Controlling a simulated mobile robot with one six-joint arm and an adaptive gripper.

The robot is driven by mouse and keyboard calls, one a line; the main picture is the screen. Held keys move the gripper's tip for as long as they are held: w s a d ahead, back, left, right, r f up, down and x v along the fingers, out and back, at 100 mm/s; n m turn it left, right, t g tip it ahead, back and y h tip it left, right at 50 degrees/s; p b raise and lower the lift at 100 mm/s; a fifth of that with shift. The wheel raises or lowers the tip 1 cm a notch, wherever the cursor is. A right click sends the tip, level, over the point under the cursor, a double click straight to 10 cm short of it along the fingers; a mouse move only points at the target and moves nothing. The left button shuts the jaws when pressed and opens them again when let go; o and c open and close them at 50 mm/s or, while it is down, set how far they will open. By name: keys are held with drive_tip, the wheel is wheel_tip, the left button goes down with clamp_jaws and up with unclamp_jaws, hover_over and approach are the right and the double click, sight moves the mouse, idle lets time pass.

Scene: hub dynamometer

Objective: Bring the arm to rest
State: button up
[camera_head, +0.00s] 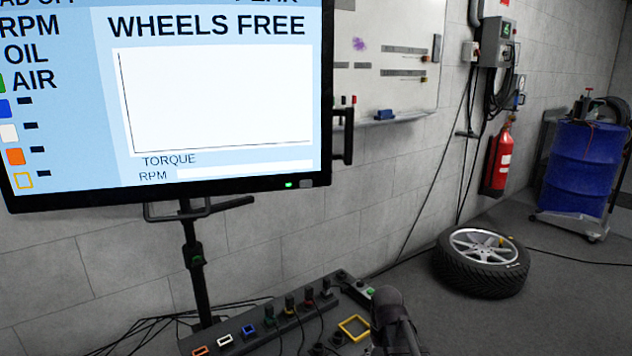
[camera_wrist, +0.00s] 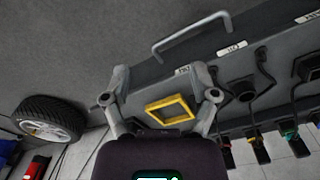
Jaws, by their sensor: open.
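My gripper (camera_wrist: 160,97) is open in the wrist view, its two fingers spread either side of a yellow square frame (camera_wrist: 170,110) on a grey console (camera_wrist: 203,72). Nothing shows between the fingers apart from that frame behind them. I cannot tell how far the fingertips are from the console. In the head view the dark end of my arm shows at the bottom, just right of the yellow frame (camera_head: 354,328) and the console (camera_head: 228,333). My fingers are not clear there.
Plugs and cables line the console, and a metal handle (camera_wrist: 190,33) stands at its edge. A monitor (camera_head: 215,100) reading "WHEELS FREE" rises behind it. A wheel (camera_head: 482,262) lies on the floor. A fire extinguisher (camera_head: 497,158) and blue drum (camera_head: 583,168) stand farther back.

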drive_tip(key=s+f+m+b, duration=0.2)
drive_tip(key=s+f, duration=0.1)
drive_tip(key=s, duration=0.6)
wheel_tip(320, 180, up, 35)
drive_tip(key=p, duration=3.4)
drive_tip(key=shift+w+p, duration=0.2)
drive_tip(key=shift+p, duration=0.15)
drive_tip(key=shift+c, duration=1.3)
